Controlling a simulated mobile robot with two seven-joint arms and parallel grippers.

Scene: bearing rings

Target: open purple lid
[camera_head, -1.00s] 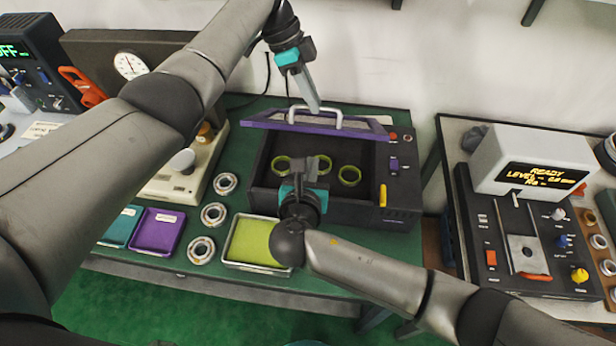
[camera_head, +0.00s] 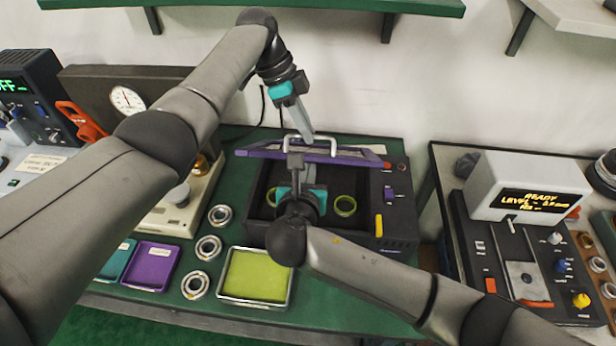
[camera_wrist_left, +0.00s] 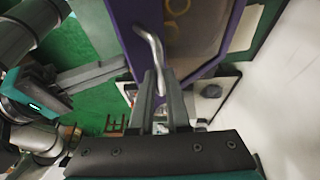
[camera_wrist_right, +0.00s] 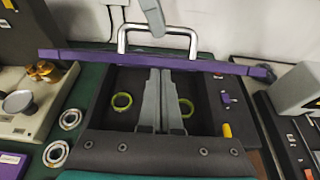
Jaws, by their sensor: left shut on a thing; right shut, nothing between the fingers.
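The purple lid (camera_head: 350,156) stands raised and tilted at the back of the dark box (camera_head: 395,214). Its silver handle (camera_wrist_right: 158,31) is at the lid's middle. My left gripper (camera_head: 308,138) is shut on the handle; the left wrist view shows the fingers (camera_wrist_left: 162,98) closed around the bar. My right gripper (camera_head: 296,157) is shut and empty, over the open box below the lid; its fingers (camera_wrist_right: 166,84) show closed in the right wrist view. Green rings lie in the box, one left (camera_wrist_right: 122,102) and one right (camera_wrist_right: 186,107) of these fingers.
Several metal bearing rings (camera_head: 208,247) lie left of the box. A green tray (camera_head: 255,275) and a purple tray (camera_head: 150,266) stand in front. A beige device (camera_head: 180,212) is at the left. A control unit (camera_head: 530,262) stands on the right table.

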